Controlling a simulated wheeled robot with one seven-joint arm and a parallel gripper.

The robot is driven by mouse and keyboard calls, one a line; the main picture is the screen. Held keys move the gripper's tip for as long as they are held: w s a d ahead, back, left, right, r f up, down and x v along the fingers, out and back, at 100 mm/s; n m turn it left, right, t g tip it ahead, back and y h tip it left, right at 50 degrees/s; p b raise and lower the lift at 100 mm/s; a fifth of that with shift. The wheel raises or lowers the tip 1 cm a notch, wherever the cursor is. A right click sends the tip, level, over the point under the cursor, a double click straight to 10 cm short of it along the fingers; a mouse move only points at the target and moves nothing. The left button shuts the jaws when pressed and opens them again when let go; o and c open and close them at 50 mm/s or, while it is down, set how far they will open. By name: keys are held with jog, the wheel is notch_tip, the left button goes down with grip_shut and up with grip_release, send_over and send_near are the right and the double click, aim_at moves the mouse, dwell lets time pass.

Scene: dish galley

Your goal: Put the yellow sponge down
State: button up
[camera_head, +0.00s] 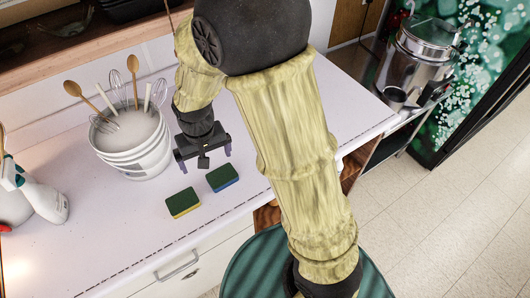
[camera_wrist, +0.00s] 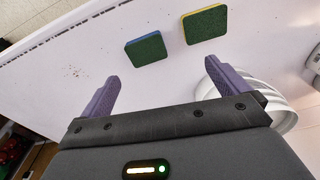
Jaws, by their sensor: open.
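The yellow sponge (camera_head: 183,203), green on top with yellow sides, lies flat on the white counter (camera_head: 130,235) near its front edge. In the wrist view it shows at the top (camera_wrist: 205,24), beyond the fingertips. A similar sponge with blue sides (camera_head: 222,178) lies just right of it, apart from it; it also shows in the wrist view (camera_wrist: 146,48). My gripper (camera_head: 205,163) is open above the counter, behind the two sponges. In the wrist view its purple fingers (camera_wrist: 162,70) are spread with nothing between them.
A white bucket (camera_head: 135,150) holding whisks and wooden spoons stands close left of my gripper. White spray bottles (camera_head: 40,200) stand at the far left. A steel pot (camera_head: 415,60) is at the back right. The counter before the sponges is clear.

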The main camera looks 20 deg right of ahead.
jog(key=s+d+r, duration=0.2)
jog(key=s+d, duration=0.1)
jog(key=d, duration=0.4)
jog(key=s+d+r+m+t, duration=0.1)
jog(key=s+d+r, duration=0.1)
jog(key=s+d, duration=0.2)
jog(key=d, duration=0.3)
jog(key=shift+s+d+r+m+t, duration=0.15)
jog(key=shift+s+d+m+t, duration=0.1)
jog(key=shift+d+m+t, duration=0.1)
jog(key=shift+w, duration=0.1)
